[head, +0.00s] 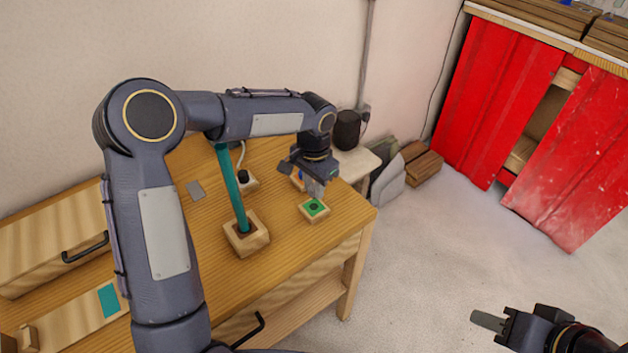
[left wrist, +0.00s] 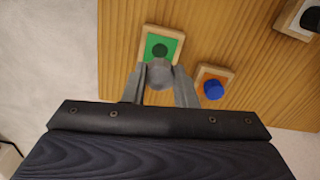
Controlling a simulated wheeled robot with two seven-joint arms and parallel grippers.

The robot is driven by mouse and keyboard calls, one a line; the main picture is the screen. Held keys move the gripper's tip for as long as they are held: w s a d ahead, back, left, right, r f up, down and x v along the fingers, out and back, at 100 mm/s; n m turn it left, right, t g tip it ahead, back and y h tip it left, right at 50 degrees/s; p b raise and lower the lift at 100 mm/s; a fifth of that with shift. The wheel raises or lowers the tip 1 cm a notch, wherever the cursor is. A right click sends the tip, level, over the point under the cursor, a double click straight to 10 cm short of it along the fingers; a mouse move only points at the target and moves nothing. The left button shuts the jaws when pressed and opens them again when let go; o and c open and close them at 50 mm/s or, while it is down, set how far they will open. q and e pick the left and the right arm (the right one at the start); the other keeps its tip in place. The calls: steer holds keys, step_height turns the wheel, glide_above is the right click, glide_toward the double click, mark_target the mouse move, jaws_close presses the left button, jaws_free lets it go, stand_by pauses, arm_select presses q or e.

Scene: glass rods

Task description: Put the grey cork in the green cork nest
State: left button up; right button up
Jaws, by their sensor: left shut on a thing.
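The green cork nest (head: 318,217) is a small wooden block with a green top and a dark round hole, near the table's right corner. It also shows in the left wrist view (left wrist: 172,46). My left gripper (head: 315,187) is above the nest, pointing down. In the left wrist view its fingers (left wrist: 160,80) are shut on the grey cork (left wrist: 160,73), which appears just in front of the dark hole. The height of the cork over the hole is hard to tell. My right gripper (head: 490,321) is off to the lower right, over the floor, away from the table.
An orange nest (left wrist: 224,75) with a blue cork (left wrist: 213,90) is close beside the green nest. A teal rod (head: 233,185) stands in a wooden block (head: 247,243) to the left. A white nest with a black cork (head: 244,177) lies further back.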

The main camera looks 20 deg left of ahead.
mark_target(314, 200)
arm_select(q)
steer(key=shift+f+b, duration=1.3)
steer(key=shift+f, duration=0.8)
steer(key=shift+f+b, duration=0.55)
steer(key=shift+f, duration=0.2)
steer(key=o, duration=0.7)
steer(key=shift+c, duration=0.2)
steer(key=shift+r, duration=0.1)
steer(key=shift+r+p, duration=4.1)
steer(key=shift+r, duration=1.45)
steer(key=shift+f, duration=0.1)
